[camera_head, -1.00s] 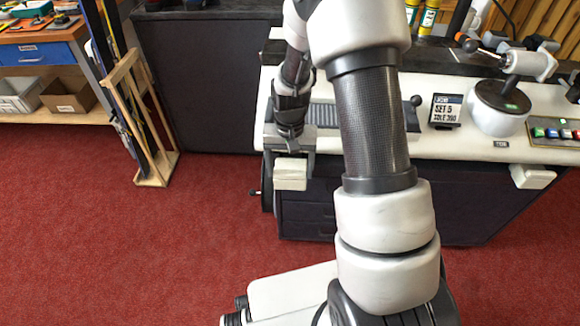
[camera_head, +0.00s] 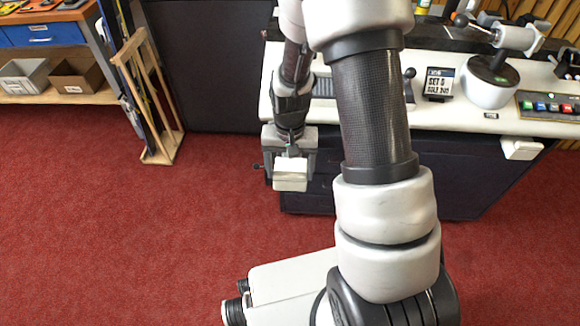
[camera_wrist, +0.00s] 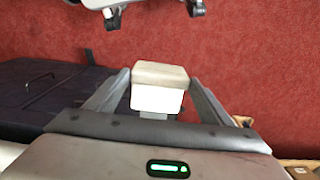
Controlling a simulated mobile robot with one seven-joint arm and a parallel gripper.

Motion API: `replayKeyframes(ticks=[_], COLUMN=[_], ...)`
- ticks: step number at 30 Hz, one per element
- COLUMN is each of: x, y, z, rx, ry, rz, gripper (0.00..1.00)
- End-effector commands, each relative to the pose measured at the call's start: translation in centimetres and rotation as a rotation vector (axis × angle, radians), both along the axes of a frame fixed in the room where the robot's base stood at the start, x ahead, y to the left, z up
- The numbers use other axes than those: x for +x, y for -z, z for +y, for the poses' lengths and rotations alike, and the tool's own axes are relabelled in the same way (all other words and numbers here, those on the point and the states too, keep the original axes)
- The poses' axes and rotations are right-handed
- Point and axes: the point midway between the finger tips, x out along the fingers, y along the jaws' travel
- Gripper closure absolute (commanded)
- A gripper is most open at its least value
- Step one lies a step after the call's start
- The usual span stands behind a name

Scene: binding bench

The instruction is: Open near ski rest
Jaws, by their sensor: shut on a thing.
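The near ski rest (camera_head: 290,182) shows as a pale cream block at the left front of the bench. It also shows in the wrist view (camera_wrist: 158,97), with a short grey piece below it. My gripper (camera_head: 290,160) points down there, its two grey fingers on either side of the block. In the wrist view my gripper (camera_wrist: 159,78) has its fingers closed in against the block's sides. The join between rest and bench is mostly hidden by my gripper and arm.
The white-topped bench (camera_head: 460,118) carries a small display (camera_head: 438,84) and a row of coloured buttons (camera_head: 548,107). A wooden ski rack (camera_head: 150,95) stands to the left. Red floor in front of the bench is clear apart from my base.

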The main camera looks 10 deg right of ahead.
Motion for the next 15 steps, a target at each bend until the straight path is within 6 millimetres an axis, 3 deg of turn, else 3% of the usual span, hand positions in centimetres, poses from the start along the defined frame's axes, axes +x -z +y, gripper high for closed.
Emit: replayKeyframes(ticks=[6,7,10,15], x=[-0.08,-0.07,-0.04,-0.01], y=[-0.03,-0.03,-0.03,-0.02], z=[0.01,0.0,0.0,0.0], rx=[0.0,0.0,0.001,0.0], ry=[0.001,0.001,0.001,0.0], rz=[0.003,0.003,0.002,0.001], gripper=[0.65,0.2,0.06,0.06])
